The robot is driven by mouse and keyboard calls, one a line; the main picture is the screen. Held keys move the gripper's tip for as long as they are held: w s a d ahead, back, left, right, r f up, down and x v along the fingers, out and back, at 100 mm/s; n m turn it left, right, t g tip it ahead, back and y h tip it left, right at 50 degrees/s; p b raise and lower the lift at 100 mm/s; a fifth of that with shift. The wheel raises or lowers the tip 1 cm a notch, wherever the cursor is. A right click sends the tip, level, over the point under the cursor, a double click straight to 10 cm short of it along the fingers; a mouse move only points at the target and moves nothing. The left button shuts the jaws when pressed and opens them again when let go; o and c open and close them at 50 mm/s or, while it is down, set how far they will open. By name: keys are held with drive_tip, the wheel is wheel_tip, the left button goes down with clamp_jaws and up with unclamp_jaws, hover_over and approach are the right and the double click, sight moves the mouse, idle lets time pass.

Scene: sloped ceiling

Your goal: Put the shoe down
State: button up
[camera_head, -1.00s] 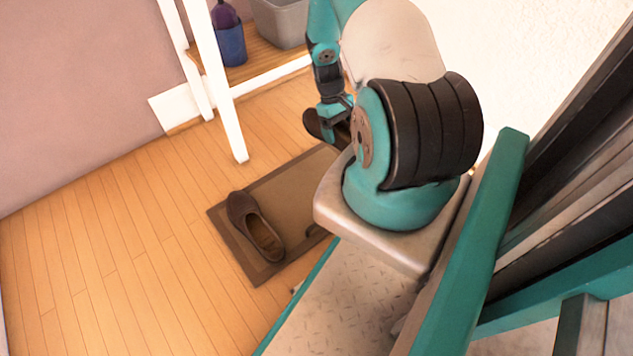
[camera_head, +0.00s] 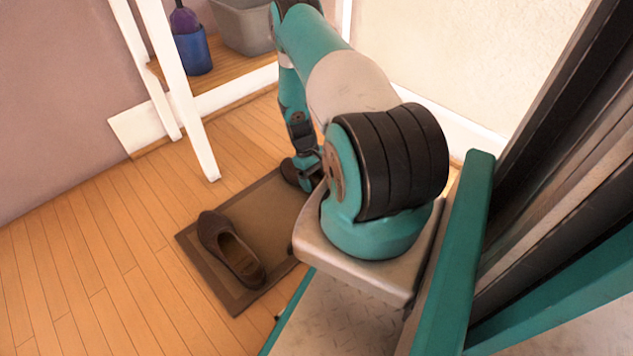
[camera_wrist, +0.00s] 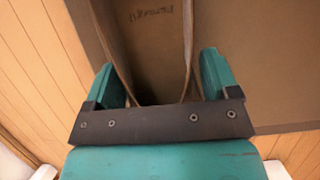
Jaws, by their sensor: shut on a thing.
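My gripper (camera_head: 305,166) is shut on a dark brown shoe (camera_head: 290,173) at the far right end of the mat. In the wrist view my gripper's teal fingers (camera_wrist: 160,78) are on either side of the shoe (camera_wrist: 150,50), whose inside and thin rims show between them. My arm hides part of the held shoe in the head view, and I cannot tell whether it touches the mat. A second brown shoe (camera_head: 231,249) lies on the near left part of the brown mat (camera_head: 262,222).
Wooden floor (camera_head: 85,270) lies open to the left. A white slanted-leg frame (camera_head: 185,95) stands behind the mat, with a raised wooden shelf bearing a grey bin (camera_head: 243,28) and a blue cup (camera_head: 193,53) holding a purple bottle. A pale wall rises at the right.

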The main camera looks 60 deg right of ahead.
drive_tip(key=shift+r, duration=0.1)
drive_tip(key=o, duration=1)
drive_tip(key=p+v, duration=0.6)
drive_tip(key=v, duration=0.6)
drive_tip(key=shift+r, duration=0.1)
